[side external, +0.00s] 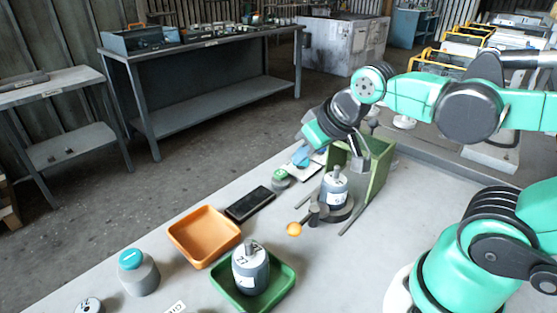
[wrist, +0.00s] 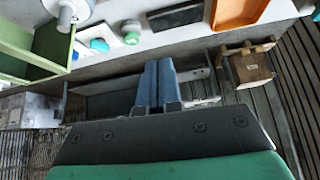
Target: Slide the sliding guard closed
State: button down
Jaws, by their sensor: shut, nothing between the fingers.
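A green guard (side external: 380,165), an open-sided box shape, stands behind and right of a grey cylindrical unit (side external: 334,188) on a dark round base. Thin rails run along the table beside it. The guard does not cover the unit's near side. In the wrist view the green guard (wrist: 52,45) is at the upper left, beside the pale unit (wrist: 66,12). My gripper (side external: 300,156) is in the air left of the guard, apart from it, and partly blends with things behind. In the wrist view my gripper (wrist: 158,65) has its blue fingers together, with nothing between them.
An orange-knobbed lever (side external: 296,228) sticks out before the unit. An orange tray (side external: 204,235), a black flat item (side external: 250,203), a green tray (side external: 285,284) holding a grey cylinder (side external: 250,268), and a teal-topped container (side external: 138,272) stand to the left. Bare tabletop lies in front.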

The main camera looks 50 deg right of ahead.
jog(key=d+r+m+g+h, duration=0.1)
jog(key=d+r+m+g, duration=0.15)
jog(key=d+m, duration=0.4)
jog(key=s+d+r+m+g+h, duration=0.1)
jog(key=d+r+m+g, duration=0.2)
jog(key=d, duration=0.7)
jog(key=d+r+m+g+h, duration=0.1)
jog(key=d+r+m+h, duration=0.1)
jog(key=d+r+m, duration=0.45)
notch_tip(320, 180, down, 12)
jog(key=d+n, duration=0.1)
jog(key=shift+s, duration=0.15)
jog(key=shift+t, duration=0.25)
jog(key=a, duration=1)
jog(key=shift+a, duration=0.4)
